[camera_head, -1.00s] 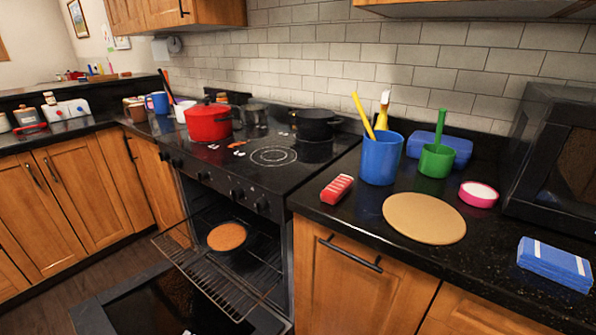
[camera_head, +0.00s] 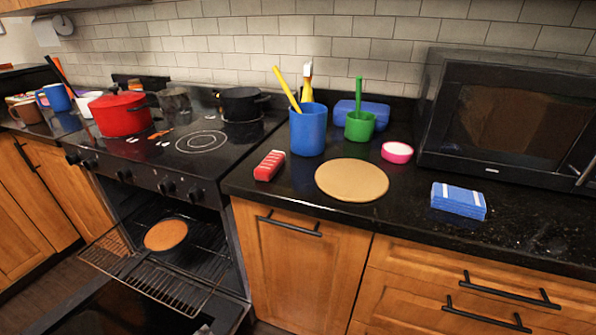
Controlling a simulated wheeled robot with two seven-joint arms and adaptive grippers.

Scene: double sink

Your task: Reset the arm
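Neither of my grippers nor my arms shows in the head view. The task names no object. The oven (camera_head: 150,188) stands with its door down and its rack (camera_head: 150,285) pulled partly out.
The counter holds a blue cup (camera_head: 308,130), green cup (camera_head: 359,126), red block (camera_head: 269,165), round tan board (camera_head: 352,179), pink bowl (camera_head: 397,152) and blue cloth stack (camera_head: 459,200). A microwave (camera_head: 505,125) stands right. A red pot (camera_head: 118,113) and black pot (camera_head: 242,103) are on the stove.

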